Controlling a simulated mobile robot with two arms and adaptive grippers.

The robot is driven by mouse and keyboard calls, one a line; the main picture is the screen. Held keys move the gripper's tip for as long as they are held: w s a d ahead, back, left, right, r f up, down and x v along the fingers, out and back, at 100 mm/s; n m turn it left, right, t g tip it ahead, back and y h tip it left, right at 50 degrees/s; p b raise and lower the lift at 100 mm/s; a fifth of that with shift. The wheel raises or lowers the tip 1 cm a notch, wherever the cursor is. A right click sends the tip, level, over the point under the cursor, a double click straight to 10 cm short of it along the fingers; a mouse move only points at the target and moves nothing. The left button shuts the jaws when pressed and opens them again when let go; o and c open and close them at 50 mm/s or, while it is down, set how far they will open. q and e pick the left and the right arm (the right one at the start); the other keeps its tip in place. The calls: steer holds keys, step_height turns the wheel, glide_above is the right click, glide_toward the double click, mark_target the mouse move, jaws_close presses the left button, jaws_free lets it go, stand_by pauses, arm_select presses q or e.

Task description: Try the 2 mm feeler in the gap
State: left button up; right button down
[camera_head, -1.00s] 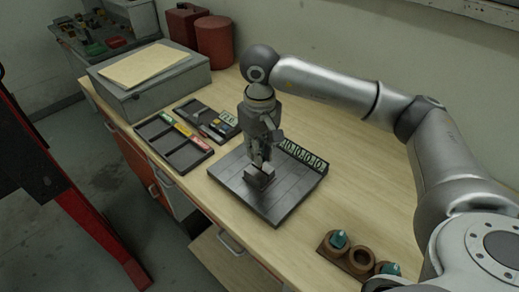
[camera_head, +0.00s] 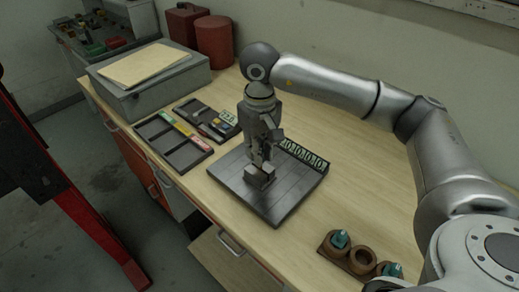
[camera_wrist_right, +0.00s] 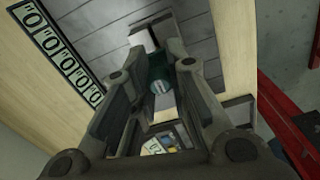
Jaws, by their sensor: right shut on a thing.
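My right gripper (camera_head: 261,163) points down over a dark grey slotted plate (camera_head: 287,201) on the bench. In the right wrist view, the gripper (camera_wrist_right: 160,88) is shut on a teal feeler (camera_wrist_right: 158,70) with a pale round mark on its top; its size cannot be read. A small grey block (camera_head: 262,179) is on the plate right at the fingertips, and it also shows beyond the feeler in the wrist view (camera_wrist_right: 152,34). The gap and the feeler's tip are hidden, so I cannot tell whether the tip is in the gap. My left gripper is out of view.
A brown holder (camera_head: 346,262) near the front has two teal feelers (camera_head: 340,239) and an empty middle hole. A strip of number tiles (camera_head: 305,157) lines the plate's far right edge. Dark trays (camera_head: 172,142) lie left of the plate, a grey box (camera_head: 152,88) behind.

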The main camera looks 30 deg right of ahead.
steer(key=shift+b, duration=0.7)
stand_by(1.3)
steer(key=shift+f+b, duration=1.65)
steer(key=shift+b, duration=0.15)
stand_by(1.8)
steer(key=shift+r, duration=0.45)
stand_by(0.6)
steer(key=shift+r+p, duration=0.85)
steer(key=shift+r, duration=0.65)
steer(key=shift+r, duration=0.25)
